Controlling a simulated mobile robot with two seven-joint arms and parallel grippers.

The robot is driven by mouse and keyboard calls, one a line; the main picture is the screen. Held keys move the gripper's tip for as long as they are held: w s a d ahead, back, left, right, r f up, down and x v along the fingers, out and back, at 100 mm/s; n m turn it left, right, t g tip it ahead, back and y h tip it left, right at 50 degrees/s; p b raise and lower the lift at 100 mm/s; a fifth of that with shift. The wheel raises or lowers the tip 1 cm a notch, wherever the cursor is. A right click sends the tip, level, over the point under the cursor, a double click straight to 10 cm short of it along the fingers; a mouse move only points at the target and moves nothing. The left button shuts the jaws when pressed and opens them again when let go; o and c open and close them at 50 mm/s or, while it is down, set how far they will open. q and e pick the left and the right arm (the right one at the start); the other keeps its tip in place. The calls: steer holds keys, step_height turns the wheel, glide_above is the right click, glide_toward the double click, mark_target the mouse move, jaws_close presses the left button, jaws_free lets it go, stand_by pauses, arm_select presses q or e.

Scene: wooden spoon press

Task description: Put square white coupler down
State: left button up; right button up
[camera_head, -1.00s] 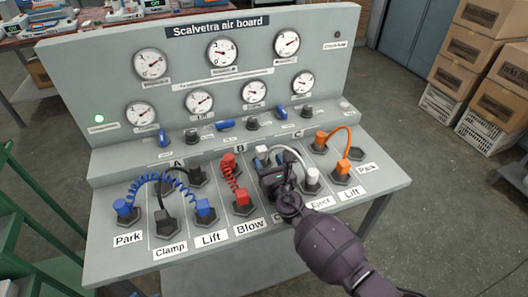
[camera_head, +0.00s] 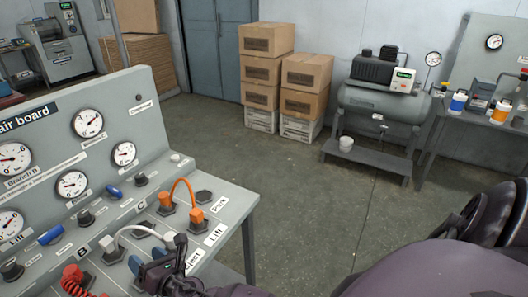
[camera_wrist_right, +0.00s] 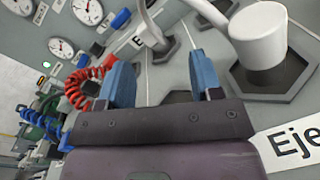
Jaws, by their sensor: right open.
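The square white coupler (camera_head: 108,243) stands on a dark socket of the sloped panel in the head view, at one end of a white hose (camera_head: 138,229). The hose's other end, a round white coupler (camera_head: 172,239), sits above the Eject label and fills the upper right of the right wrist view (camera_wrist_right: 258,35). My right gripper (camera_head: 145,258) is low over the panel, just in front of the square coupler. Its blue fingers (camera_wrist_right: 163,80) are spread with nothing held between them. The square coupler is not clear in the wrist view. My left gripper is out of view.
An orange hose (camera_head: 181,184) arches to the right of the white one, near an empty socket (camera_head: 204,197). A red coiled hose (camera_head: 75,280) is at left. Boxes (camera_head: 266,70) and a compressor (camera_head: 380,105) stand beyond open floor.

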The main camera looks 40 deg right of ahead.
steer(key=s+d+m+h, duration=0.1)
steer(key=s+d+m, duration=0.1)
steer(key=m, duration=0.1)
steer(key=s+d+m, duration=0.2)
steer(key=m, duration=0.2)
steer(key=s+d+m+h, duration=0.1)
steer(key=s+d+m, duration=0.1)
steer(key=m, duration=0.1)
steer(key=shift+s+d+r+m+g+h, duration=0.3)
steer(key=shift+s+d+m, duration=0.05)
steer(key=shift+d+m, duration=0.05)
steer(key=s+d+f+m+g, duration=0.1)
steer(key=s+d+f+m, duration=0.2)
steer(key=s+m, duration=0.3)
steer(key=s+d+f+m+g+h, duration=0.1)
steer(key=s+d+f+m+g, duration=0.1)
steer(key=s+d+f+m, duration=0.2)
steer(key=s+d+f+m+g, duration=0.2)
steer(key=s+d+m, duration=0.4)
steer(key=s+m, duration=0.4)
steer(key=shift+s+f+m+h, duration=0.2)
steer(key=shift+f+m+h, duration=0.1)
steer(key=shift+f+m, duration=0.3)
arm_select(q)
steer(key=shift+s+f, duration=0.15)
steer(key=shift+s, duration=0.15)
